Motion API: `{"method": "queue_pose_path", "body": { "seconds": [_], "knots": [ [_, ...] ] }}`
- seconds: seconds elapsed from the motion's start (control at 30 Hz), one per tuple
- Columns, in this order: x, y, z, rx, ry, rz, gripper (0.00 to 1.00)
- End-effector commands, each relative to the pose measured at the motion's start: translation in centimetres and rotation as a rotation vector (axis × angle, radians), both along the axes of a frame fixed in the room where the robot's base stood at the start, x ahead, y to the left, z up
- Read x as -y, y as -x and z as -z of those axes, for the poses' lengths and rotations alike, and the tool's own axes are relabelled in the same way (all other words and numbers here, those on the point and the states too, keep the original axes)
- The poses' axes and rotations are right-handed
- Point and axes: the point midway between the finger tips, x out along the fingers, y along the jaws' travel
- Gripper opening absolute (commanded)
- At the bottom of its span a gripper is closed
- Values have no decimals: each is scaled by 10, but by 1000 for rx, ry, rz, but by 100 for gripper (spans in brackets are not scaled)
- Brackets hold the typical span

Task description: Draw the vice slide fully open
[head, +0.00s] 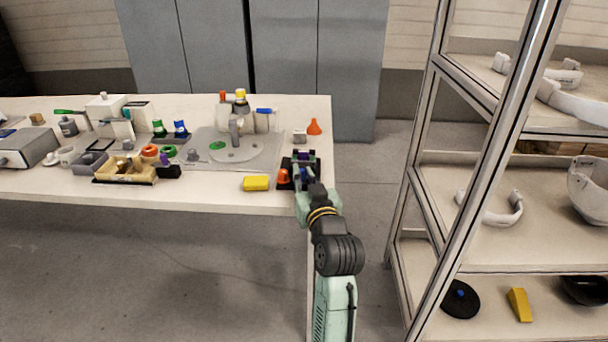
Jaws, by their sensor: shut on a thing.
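What looks like the vice (285,185), a small dark block with purple, blue and orange parts, sits at the right end of the white table. My arm reaches up from the lower right, and my gripper (305,176) is at the vice, shut on a part of it that is probably the slide. The fingertips and the gripped part are small and partly covered by my gripper and wrist. I cannot tell how far the slide is drawn out.
A grey plate with a fixture (235,150) stands further left. A metal shelf rack (420,170) stands to the right, across a floor gap.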

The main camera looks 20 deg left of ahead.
Motion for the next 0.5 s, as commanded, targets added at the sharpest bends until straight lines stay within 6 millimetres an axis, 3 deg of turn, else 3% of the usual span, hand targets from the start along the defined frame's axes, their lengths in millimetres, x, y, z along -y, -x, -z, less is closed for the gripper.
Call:
{"method": "queue_pose_path", "body": {
  "seconds": [0.2, 0.23, 0.37, 0.5],
  "knots": [
    [0, 4, 1, -3, 2, -5, 0],
    [0, 4, 1, -3, 2, -5, 15],
    [0, 4, 1, -4, 1, -5, 23],
    [0, 4, 0, -3, 1, -4, 23]
  ]
}}
